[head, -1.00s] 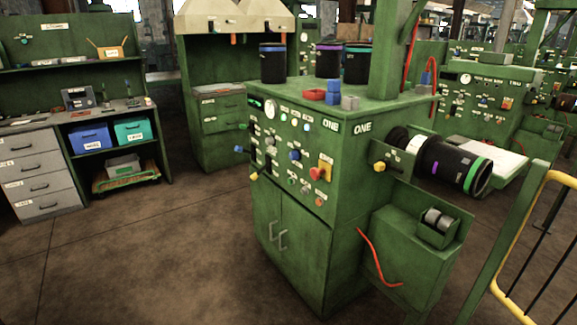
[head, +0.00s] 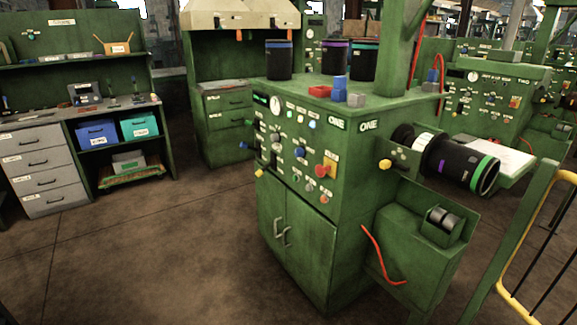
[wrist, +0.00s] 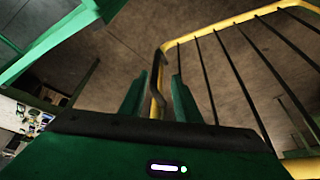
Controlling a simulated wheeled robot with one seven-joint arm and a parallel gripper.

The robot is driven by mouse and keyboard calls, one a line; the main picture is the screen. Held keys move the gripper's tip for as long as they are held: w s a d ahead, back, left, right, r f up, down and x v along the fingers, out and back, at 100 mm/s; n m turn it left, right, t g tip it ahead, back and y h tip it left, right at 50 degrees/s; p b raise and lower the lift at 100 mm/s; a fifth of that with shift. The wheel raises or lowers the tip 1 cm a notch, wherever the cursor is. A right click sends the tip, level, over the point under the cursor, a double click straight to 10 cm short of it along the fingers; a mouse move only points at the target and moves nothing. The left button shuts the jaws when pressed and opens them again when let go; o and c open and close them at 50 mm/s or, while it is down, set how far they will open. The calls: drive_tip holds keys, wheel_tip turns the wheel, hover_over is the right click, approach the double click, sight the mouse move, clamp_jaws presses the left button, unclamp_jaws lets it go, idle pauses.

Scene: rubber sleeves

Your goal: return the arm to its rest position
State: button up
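My gripper (wrist: 158,95) shows in the wrist view as two green fingers standing apart, with nothing between them except the background floor and a yellow rail post beyond. The head view does not show my arm or gripper, so the arm's pose cannot be seen there. A black sleeve with a green band (head: 467,166) sits on the horizontal spindle at the right side of the green machine (head: 300,225). Black sleeves with a blue band (head: 279,62), a purple band (head: 335,60) and a teal band (head: 364,64) stand upright on the machine's top.
A yellow railing (wrist: 205,28) runs close beyond my fingers in the wrist view; it also shows at the head view's right edge (head: 541,236). Small red and blue blocks (head: 340,89) lie on the machine top. A workbench (head: 105,108) stands left; the floor (head: 150,250) before it is clear.

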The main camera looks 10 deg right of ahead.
drive_tip(key=shift+w+a+r, duration=0.15)
drive_tip(key=shift+a+r, duration=0.05)
drive_tip(key=shift+r, duration=0.5)
drive_tip(key=shift+f, duration=0.1)
drive_tip(key=w+a+f+n+t+y, duration=0.1)
drive_tip(key=w+a+f+n, duration=0.15)
drive_tip(key=w+n, duration=0.4)
drive_tip(key=w+a+f+n+t+y, duration=0.1)
drive_tip(key=w+a+f+n, duration=0.15)
drive_tip(key=w, duration=0.65)
drive_tip(key=w+a+f+n+y, duration=0.2)
drive_tip(key=w+a+f+n, duration=0.2)
drive_tip(key=w+a+n, duration=0.4)
drive_tip(key=a+n, duration=0.1)
drive_tip(key=a, duration=0.1)
drive_tip(key=shift+w+a+t, duration=0.15)
drive_tip(key=shift+a+t, duration=0.15)
drive_tip(key=shift+a, duration=0.1)
